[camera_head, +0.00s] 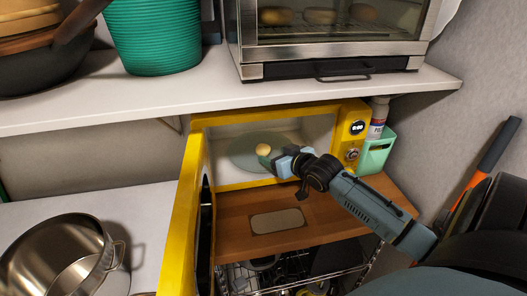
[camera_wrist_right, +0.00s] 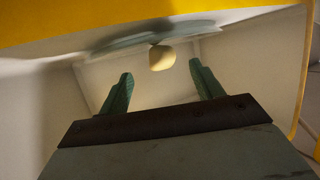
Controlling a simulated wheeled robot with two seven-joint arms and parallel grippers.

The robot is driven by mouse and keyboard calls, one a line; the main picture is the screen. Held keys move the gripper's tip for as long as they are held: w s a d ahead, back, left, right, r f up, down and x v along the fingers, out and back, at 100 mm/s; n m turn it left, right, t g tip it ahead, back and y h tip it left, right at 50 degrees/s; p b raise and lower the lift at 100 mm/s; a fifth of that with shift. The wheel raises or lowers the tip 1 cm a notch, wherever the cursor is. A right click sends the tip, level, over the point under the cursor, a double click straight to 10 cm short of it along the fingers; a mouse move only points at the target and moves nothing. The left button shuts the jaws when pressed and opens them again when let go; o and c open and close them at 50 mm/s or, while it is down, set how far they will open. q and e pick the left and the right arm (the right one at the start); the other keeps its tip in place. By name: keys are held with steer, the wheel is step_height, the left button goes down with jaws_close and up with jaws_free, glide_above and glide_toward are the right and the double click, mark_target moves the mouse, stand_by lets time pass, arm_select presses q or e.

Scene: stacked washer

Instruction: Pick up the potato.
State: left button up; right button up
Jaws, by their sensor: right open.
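The potato (camera_head: 263,149) is a small tan lump inside the open yellow microwave (camera_head: 195,195), over the round glass plate (camera_head: 240,151). In the right wrist view the potato (camera_wrist_right: 161,57) shows ahead of my right gripper (camera_wrist_right: 162,82), near the middle between its two green fingers. The fingers are spread with a clear gap, and nothing is held. In the head view my right gripper (camera_head: 271,158) reaches into the microwave from the right, with its tips close to the potato. I cannot tell whether they touch it. My left gripper is not in view.
The microwave door stands open on the left. A wooden board (camera_head: 235,227) lies in front, above an open dish rack (camera_head: 300,272). A steel pot (camera_head: 50,262) is at lower left. A shelf above holds a toaster oven (camera_head: 330,75) and a green basket (camera_head: 155,38).

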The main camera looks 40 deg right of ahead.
mark_target(267, 151)
steer(key=shift+x, duration=3.45)
steer(key=shift+a+r, duration=0.1)
steer(key=c, duration=1.1)
steer(key=shift+r, duration=0.15)
